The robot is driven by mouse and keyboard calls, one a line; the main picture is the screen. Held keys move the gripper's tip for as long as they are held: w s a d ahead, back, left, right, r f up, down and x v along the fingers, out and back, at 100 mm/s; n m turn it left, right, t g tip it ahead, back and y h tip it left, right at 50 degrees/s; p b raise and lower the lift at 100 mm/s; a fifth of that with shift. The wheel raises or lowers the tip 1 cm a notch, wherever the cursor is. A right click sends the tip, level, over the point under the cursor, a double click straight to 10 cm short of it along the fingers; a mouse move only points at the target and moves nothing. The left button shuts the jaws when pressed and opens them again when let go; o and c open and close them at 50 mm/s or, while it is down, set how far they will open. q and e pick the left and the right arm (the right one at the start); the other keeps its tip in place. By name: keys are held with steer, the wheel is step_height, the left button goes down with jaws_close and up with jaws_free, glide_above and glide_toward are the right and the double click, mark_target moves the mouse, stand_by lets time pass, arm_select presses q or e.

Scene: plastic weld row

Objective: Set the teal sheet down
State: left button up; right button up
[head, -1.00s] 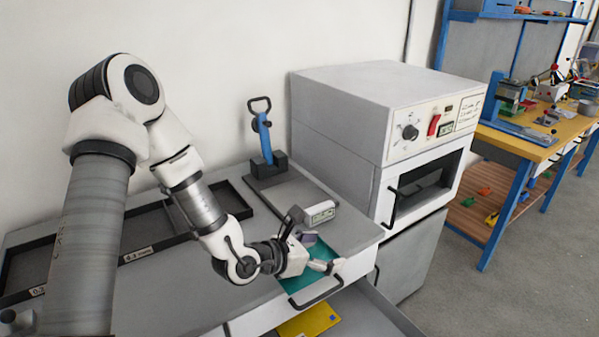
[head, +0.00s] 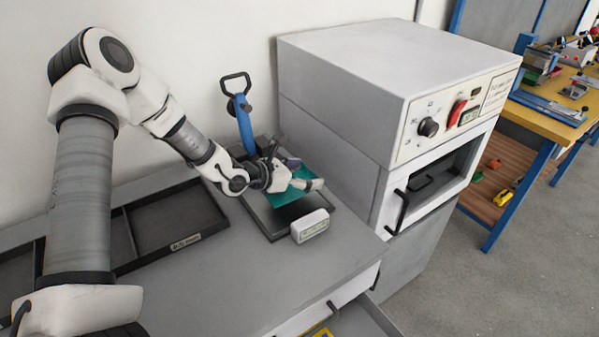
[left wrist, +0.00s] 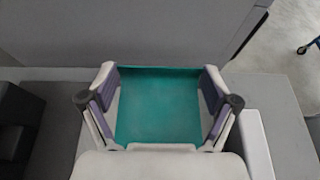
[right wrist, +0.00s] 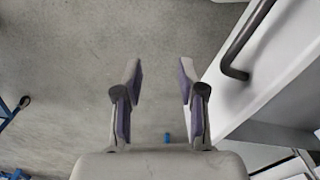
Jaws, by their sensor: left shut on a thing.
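The teal sheet (head: 287,199) is held by my left gripper (head: 303,178) above the dark plate (head: 272,222) at the foot of the blue-handled lever tool (head: 243,120). In the left wrist view the sheet (left wrist: 158,105) lies flat between the two fingers of the left gripper (left wrist: 158,72), which is shut on it. I cannot tell whether the sheet touches the plate. My right gripper shows only in the right wrist view (right wrist: 160,78); it is open and empty over the floor.
A small white box with a display (head: 310,226) stands at the plate's front right. A grey oven-like machine (head: 370,110) stands to the right. A black divided tray (head: 175,222) lies to the left. The bench front (head: 250,285) is clear. A drawer (head: 365,318) is open below.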

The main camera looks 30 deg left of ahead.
mark_target(301, 167)
arm_select(q)
steer(key=w+a, duration=0.2)
steer(key=a, duration=0.1)
steer(key=shift+w+f, duration=0.2)
steer(key=shift+w, duration=0.15)
steer(key=shift+a+f, duration=0.1)
steer(key=shift+f, duration=0.2)
step_height(301, 167, down, 2)
steer(key=shift+f+p, duration=0.25)
steer(key=shift+p, duration=0.05)
steer(key=shift+w+f, duration=0.1)
steer(key=shift+f, duration=0.15)
steer(key=o, duration=0.5)
steer(key=shift+f+b, duration=0.1)
steer(key=shift+b, duration=0.2)
steer(key=shift+o, duration=1)
